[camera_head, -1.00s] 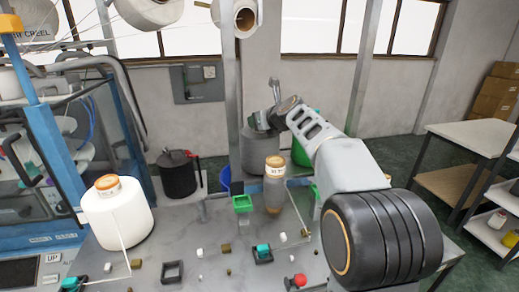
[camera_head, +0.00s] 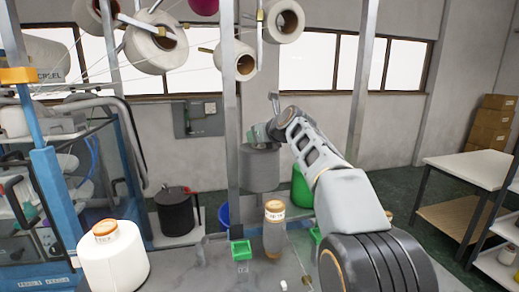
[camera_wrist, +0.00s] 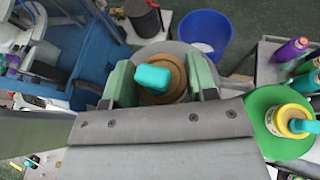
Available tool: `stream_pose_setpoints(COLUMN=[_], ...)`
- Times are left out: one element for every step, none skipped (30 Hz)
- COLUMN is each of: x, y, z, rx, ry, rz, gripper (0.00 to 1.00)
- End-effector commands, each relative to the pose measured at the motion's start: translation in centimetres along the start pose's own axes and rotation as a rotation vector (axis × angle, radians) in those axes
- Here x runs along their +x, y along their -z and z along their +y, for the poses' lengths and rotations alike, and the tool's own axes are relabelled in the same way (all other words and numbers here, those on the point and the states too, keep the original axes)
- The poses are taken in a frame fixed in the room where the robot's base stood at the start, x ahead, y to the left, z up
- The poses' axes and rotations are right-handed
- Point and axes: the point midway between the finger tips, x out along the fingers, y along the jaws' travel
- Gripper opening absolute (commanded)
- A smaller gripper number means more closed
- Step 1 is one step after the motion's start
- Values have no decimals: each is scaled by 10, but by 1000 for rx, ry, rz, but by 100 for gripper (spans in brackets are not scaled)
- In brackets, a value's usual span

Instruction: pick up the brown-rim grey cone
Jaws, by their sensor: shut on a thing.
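The grey cone (camera_head: 259,171) hangs upright from my gripper (camera_head: 262,134) behind the near table in the head view. My gripper is shut on its top. In the wrist view the cone's brown rim (camera_wrist: 176,66) lies between the two grey-green fingers of my gripper (camera_wrist: 161,79), with a teal piece (camera_wrist: 152,78) over its middle. Part of the grey body (camera_wrist: 150,50) shows around the rim. The palm hides its near side.
A green cone (camera_head: 302,190) stands close on the right of the grey cone. A dark canister (camera_head: 177,212) and a blue bin (camera_wrist: 205,32) are nearby. A brown cone (camera_head: 273,240) and a white cone (camera_head: 117,267) stand on the near table. A metal post (camera_head: 230,120) rises just left.

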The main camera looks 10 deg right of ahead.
Motion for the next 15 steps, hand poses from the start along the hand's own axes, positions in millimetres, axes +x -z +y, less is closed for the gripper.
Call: stream_pose_setpoints(x=[-7, -9, -11, -13, -16, -18, -20, -21, -23, -25, -26, -27, -28, -28, -29], y=[-16, -22, -28, -33, -38, -44, -48, -52, -57, -60, -63, -66, -68, -70, -72], z=[0, 0, 0, 0, 0, 0, 0, 0, 0, 0, 0, 0, 0, 0, 0], rx=[-3, -2, -4, -2, -3, -2, -2, -1, -3, -2, -1, -1, -1, -1, -1], ry=[3, 2, 2, 1, 2, 3, 1, 1, 1, 2, 1, 1, 1, 1, 1], rz=[-7, -7, -8, -8, -7, -7, -6, -7, -6, -6, -5, -5, -6, -5, -5], gripper=[0, 0, 0, 0, 0, 0, 0, 0, 0, 0, 0, 0, 0, 0, 0])
